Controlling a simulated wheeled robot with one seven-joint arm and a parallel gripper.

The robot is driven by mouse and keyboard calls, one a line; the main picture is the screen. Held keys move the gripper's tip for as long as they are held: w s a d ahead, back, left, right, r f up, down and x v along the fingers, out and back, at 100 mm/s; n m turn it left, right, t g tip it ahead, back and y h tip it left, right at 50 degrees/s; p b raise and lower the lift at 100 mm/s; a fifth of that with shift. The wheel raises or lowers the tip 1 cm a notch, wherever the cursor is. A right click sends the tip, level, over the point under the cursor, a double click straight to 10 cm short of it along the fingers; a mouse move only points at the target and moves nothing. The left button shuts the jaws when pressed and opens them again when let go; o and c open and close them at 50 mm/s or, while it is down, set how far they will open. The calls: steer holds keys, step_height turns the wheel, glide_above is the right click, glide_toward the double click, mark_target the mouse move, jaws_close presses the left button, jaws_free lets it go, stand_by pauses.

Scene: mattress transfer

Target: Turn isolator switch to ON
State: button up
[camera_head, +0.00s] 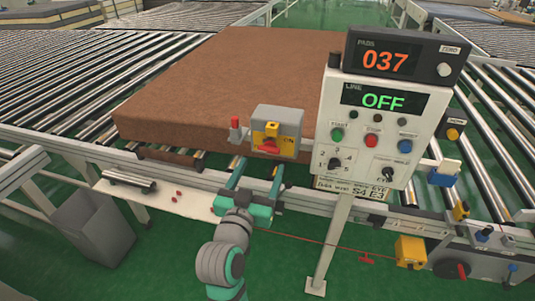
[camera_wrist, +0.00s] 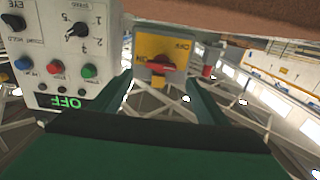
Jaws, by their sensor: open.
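The isolator switch is a grey box (camera_head: 288,118) with a yellow plate and a red handle (camera_head: 268,146), mounted on the conveyor's near rail. "ON" shows at the handle's right in the head view. In the wrist view the picture is inverted; the yellow plate (camera_wrist: 181,50) faces me, with the red handle (camera_wrist: 160,66) lying roughly horizontal across it. My gripper (camera_head: 256,168) is open and empty, just below and in front of the box. In the wrist view its two fingers (camera_wrist: 163,90) frame the handle from either side, apart from it.
A control panel (camera_head: 357,112) reading "OFF", with a "037" display (camera_head: 384,60) on top, stands close right of the switch. A brown mattress (camera_head: 190,70) lies behind on the rollers. A red-topped post (camera_head: 235,129) stands just left. A red cord (camera_head: 310,240) runs below.

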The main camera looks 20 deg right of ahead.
mark_target(268, 151)
steer(key=x, duration=0.6)
steer(key=shift+w+d, duration=0.15)
steer(key=shift+w, duration=0.5)
steer(key=shift+s+d, duration=0.1)
steer(key=shift+d, duration=0.15)
steer(key=c, duration=1)
